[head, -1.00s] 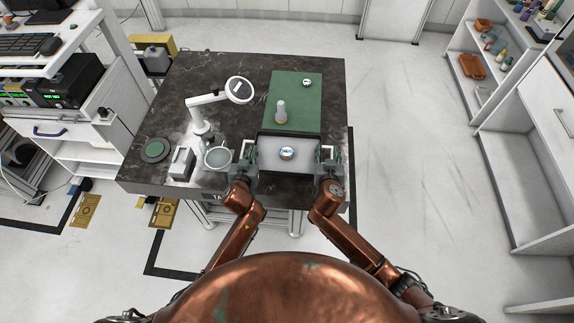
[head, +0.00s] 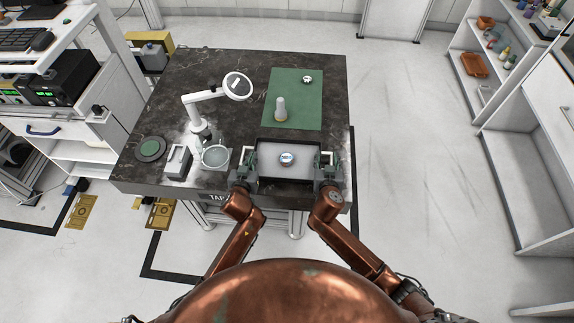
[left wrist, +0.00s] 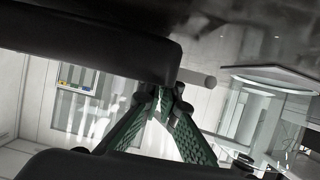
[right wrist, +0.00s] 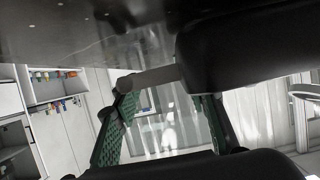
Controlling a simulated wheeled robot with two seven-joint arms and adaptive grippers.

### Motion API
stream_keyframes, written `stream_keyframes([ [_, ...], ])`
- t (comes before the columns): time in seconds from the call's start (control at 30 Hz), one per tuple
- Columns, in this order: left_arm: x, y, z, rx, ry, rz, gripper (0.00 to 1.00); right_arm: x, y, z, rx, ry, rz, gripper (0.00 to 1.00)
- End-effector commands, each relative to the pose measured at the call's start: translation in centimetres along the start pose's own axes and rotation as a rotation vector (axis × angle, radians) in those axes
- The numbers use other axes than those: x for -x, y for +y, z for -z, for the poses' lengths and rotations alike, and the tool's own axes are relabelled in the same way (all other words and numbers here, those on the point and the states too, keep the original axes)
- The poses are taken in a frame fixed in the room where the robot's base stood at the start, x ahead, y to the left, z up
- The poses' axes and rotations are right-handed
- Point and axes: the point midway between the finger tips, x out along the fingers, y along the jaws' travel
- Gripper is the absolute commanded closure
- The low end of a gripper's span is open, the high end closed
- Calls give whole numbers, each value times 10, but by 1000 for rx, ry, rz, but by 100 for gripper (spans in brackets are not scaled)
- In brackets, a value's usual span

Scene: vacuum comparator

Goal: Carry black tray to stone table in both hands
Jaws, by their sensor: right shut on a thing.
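The black tray (head: 288,183) shows in the head view over the front right part of the dark stone table (head: 205,75). It looks level, with a grey floor and a small round silver-blue piece (head: 287,158) in it. Whether it touches the table top is unclear. My left gripper (head: 246,160) is at the tray's left handle; its fingertips (left wrist: 163,92) are close together, but their hold on the handle is hidden.
A green mat (head: 308,100) with a pale cylinder (head: 281,109) and a small weight (head: 307,79) lies behind the tray. A glass dish (head: 215,157), a grey block (head: 178,161) and a magnifier lamp (head: 237,87) stand to the left. The table's back left is bare.

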Motion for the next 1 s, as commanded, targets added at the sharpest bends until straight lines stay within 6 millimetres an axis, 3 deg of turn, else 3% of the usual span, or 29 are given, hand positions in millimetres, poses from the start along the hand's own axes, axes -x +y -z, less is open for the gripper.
stream_keyframes([
  [0.2, -7, -1, -15, 0, -4, 2, 100, -7, 1, -16, 1, -5, -3, 96],
  [0.23, -7, -2, -17, 0, -8, 2, 97, -7, 1, -17, 1, -8, -4, 60],
  [0.47, -6, -1, -14, 0, -6, 1, 81, -6, 1, -14, 1, -6, -2, 44],
  [0.8, -3, 0, -14, 1, -6, 0, 78, -6, 0, -14, 0, -6, -1, 43],
  [1.0, 24, 0, -14, 3, -7, -1, 78, -6, 0, -14, 0, -6, 0, 43],
])
